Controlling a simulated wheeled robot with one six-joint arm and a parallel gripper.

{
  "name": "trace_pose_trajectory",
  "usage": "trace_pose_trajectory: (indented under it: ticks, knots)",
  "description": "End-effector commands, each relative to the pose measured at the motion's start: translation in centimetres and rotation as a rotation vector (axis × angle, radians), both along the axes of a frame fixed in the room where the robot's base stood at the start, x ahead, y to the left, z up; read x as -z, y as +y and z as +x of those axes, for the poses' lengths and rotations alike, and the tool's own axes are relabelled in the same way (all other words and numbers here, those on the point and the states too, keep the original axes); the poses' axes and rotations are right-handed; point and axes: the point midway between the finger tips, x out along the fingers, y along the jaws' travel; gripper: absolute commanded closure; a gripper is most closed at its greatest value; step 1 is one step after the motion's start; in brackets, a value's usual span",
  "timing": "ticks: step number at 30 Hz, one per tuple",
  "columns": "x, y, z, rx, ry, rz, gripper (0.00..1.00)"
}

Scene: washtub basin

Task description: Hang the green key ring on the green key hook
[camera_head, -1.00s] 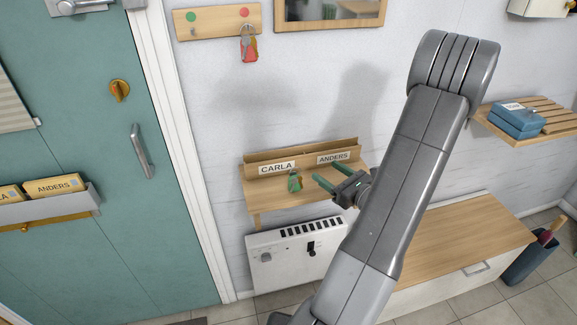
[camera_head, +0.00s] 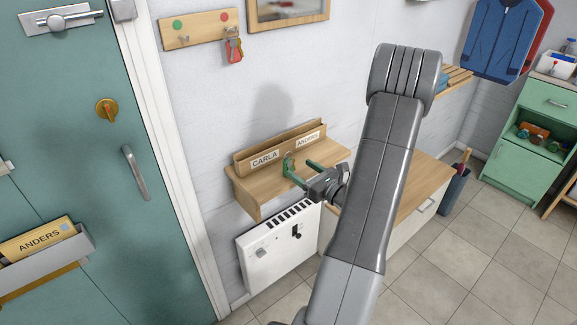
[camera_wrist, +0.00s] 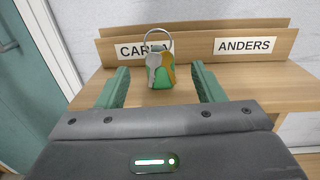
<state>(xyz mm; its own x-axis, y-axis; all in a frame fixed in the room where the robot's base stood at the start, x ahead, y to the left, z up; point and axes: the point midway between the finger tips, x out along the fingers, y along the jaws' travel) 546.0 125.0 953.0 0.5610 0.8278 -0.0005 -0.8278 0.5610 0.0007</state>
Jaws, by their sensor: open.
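The green key ring (camera_wrist: 161,80) stands on the small wooden shelf, in front of the letter holder below the CARLA label. It has a metal ring, a silver key, a brass key and a green tag. In the head view the green key ring (camera_head: 288,163) is partly hidden by a green finger. My gripper (camera_wrist: 160,80) is open, its fingers on either side of the keys and slightly short of them. It also shows in the head view (camera_head: 299,171). The green key hook (camera_head: 184,38), under a green dot, is empty on the wall board.
A red key ring (camera_head: 233,48) hangs on the hook under the red dot. The shelf (camera_head: 262,184) has a letter holder (camera_head: 248,160) at its back. A white heater (camera_head: 272,252) is below, and the teal door (camera_head: 95,190) is at left.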

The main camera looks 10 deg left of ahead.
Motion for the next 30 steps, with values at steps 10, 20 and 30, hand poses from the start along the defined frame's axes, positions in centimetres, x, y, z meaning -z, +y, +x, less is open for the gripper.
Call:
trace_pose_trajectory:
  ticks: [10, 20, 30]
  knots:
    - [-0.2, 3.8, 2.5, -0.003, 0.000, 0.000, 0.38]
    - [0.0, 4.3, 2.9, -0.001, 0.000, 0.000, 0.40]
    - [0.0, 4.2, 2.9, -0.001, -0.001, 0.001, 0.87]
